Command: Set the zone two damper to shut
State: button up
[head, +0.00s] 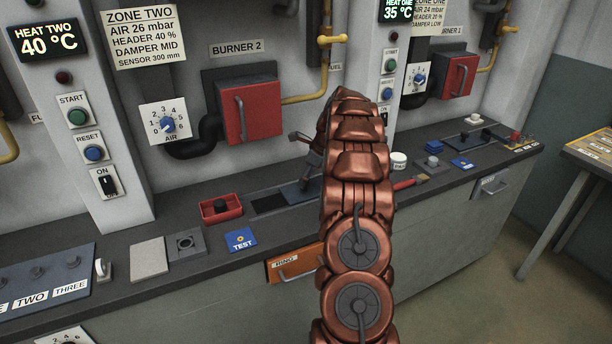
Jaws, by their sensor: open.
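A slide in a recessed track, which looks like the zone two damper, lies on the counter below burner 2. Its blue-grey plate (299,192) covers the track's right part, and a dark gap (268,204) shows to its left. My gripper (308,182) is open, pointing down over the plate. My copper arm hides much of the gripper and the track's right end. I cannot tell whether the fingers touch the plate or straddle a handle. The zone two card (143,35) on the wall reads DAMPER MID.
A brush (410,183) and white jar (398,161) lie right of my arm. The burner 2 red box (250,110) stands behind. An orange drawer (296,263) is below.

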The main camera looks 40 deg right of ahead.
jog(key=shift+f, duration=0.1)
grip_shut()
dwell(0.5)
